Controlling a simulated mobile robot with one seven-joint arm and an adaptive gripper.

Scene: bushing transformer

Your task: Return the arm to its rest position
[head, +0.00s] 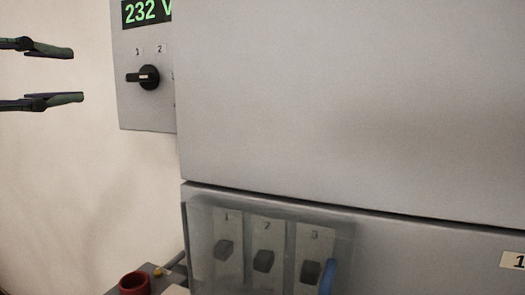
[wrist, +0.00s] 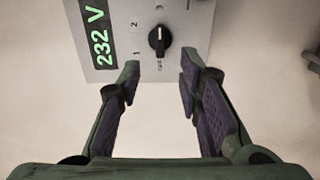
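My gripper (head: 77,76) is at the left of the head view, its two dark green fingers apart with nothing between them. The wrist view also shows my gripper (wrist: 158,82) with its fingers spread. A grey panel (head: 148,105) with a black rotary knob (head: 147,77) and a green "232 V" display (head: 146,11) is to the right of the fingers in the head view. In the wrist view the knob (wrist: 159,40) lies beyond the fingertips, with a visible gap. I see no contact with it.
A large grey cabinet (head: 350,100) fills the right. Below, a clear cover (head: 340,235) with a blue handle (head: 327,277) stands over three dark switches (head: 263,261). A dark red round part (head: 134,283) is at the bottom left. Bare wall (head: 60,170) surrounds the gripper.

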